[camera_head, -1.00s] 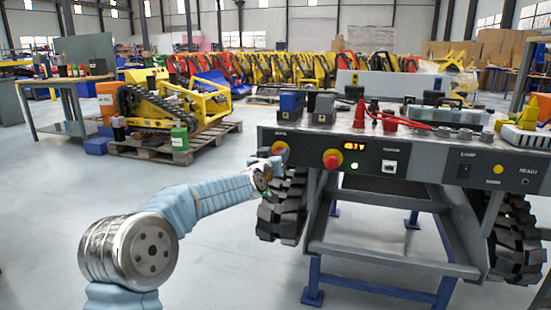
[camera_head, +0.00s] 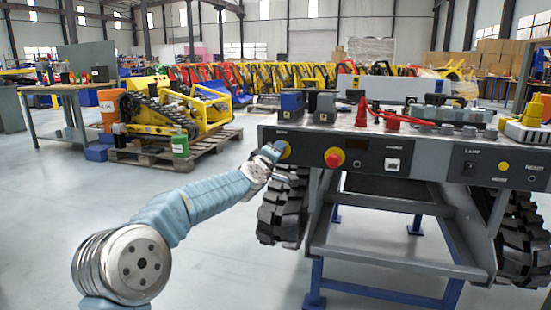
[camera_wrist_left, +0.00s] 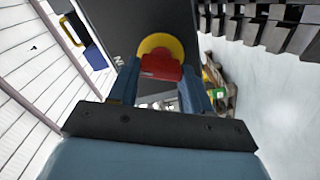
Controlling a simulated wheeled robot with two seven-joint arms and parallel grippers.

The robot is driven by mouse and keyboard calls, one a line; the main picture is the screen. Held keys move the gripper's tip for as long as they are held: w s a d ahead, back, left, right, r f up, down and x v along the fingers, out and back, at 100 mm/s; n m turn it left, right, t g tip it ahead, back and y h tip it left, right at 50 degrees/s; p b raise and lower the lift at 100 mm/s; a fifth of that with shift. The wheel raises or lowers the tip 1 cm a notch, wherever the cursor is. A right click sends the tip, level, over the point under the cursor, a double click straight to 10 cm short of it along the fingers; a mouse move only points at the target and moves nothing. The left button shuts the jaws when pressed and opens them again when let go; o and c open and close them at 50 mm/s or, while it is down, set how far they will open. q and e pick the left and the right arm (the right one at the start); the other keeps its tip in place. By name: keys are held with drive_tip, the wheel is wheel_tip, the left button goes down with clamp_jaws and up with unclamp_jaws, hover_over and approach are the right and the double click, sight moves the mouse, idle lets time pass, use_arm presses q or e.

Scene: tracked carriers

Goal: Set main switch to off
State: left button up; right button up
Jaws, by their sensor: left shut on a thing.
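The main switch is a red handle (camera_wrist_left: 161,66) on a yellow disc (camera_wrist_left: 160,42) on the dark front panel (camera_wrist_left: 120,20). In the head view the disc's yellow edge (camera_head: 287,150) shows at the panel's left end, and my gripper hides the handle. My left gripper (camera_head: 272,152) is at the switch. In the wrist view its two fingers (camera_wrist_left: 160,78) are shut on the red handle, which lies crosswise between them. The panel's display (camera_head: 354,148) is dark. My right gripper is in neither view.
Dark boxes (camera_head: 292,103), a red cone (camera_head: 362,113) and red cables stand on top. Black tracks (camera_head: 283,210) hang below the panel. Open floor (camera_head: 230,250) lies to the left.

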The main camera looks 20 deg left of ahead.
use_arm(q)
drive_tip(key=n, duration=0.2)
drive_tip(key=n+b, duration=0.1)
drive_tip(key=n, duration=0.2)
drive_tip(key=shift+a+f, duration=0.1)
drive_tip(key=shift+f, duration=0.1)
idle(0.4)
drive_tip(key=o, duration=1.1)
drive_tip(key=shift+c, duration=0.2)
